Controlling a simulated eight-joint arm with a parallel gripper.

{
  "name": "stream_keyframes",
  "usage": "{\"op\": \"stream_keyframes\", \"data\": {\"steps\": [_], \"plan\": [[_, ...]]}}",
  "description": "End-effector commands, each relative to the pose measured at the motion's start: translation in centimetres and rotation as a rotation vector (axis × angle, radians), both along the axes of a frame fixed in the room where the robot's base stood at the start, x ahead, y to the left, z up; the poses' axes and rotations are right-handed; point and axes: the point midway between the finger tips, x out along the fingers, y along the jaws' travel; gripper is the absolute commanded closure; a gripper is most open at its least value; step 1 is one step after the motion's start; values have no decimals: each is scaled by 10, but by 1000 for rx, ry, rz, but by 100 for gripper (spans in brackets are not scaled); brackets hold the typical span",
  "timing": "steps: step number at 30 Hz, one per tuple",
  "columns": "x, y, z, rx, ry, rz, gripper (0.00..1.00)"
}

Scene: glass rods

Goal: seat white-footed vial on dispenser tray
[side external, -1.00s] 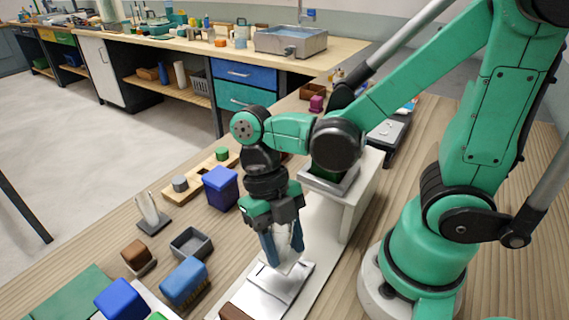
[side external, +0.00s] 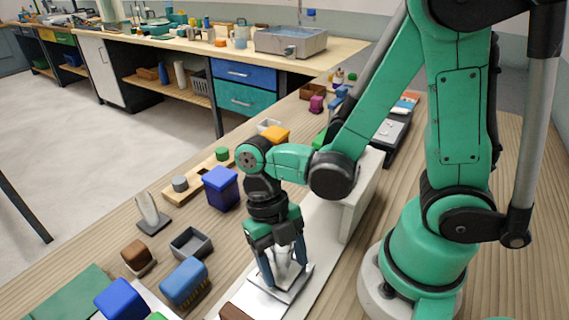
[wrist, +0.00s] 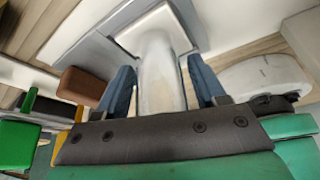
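The pale, clear-bodied vial (side external: 284,272) stands upright on the silver dispenser tray (side external: 262,303) in the side view. In the wrist view, the vial (wrist: 160,75) rises between my two blue fingers, and its white square foot (wrist: 152,22) lies over the grey tray surface. My gripper (side external: 284,272) points down with a finger on each side of the vial. The fingers are spread, with narrow gaps between them and the vial in the wrist view. Exact contact under the foot is partly hidden by the fingers.
A tall pale housing (side external: 350,215) stands behind the tray. A blue-lidded box (side external: 221,188), a grey open bin (side external: 190,243) and a blue brush-like block (side external: 184,281) are to the left. A brown block (side external: 236,311) sits close to the tray's front.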

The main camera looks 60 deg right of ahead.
Motion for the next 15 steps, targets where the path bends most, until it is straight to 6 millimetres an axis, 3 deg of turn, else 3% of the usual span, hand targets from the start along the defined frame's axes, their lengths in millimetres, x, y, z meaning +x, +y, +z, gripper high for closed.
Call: {"op": "stream_keyframes", "data": {"steps": [15], "plan": [[4, -1, 9, 0, 0, -1, 22]]}}
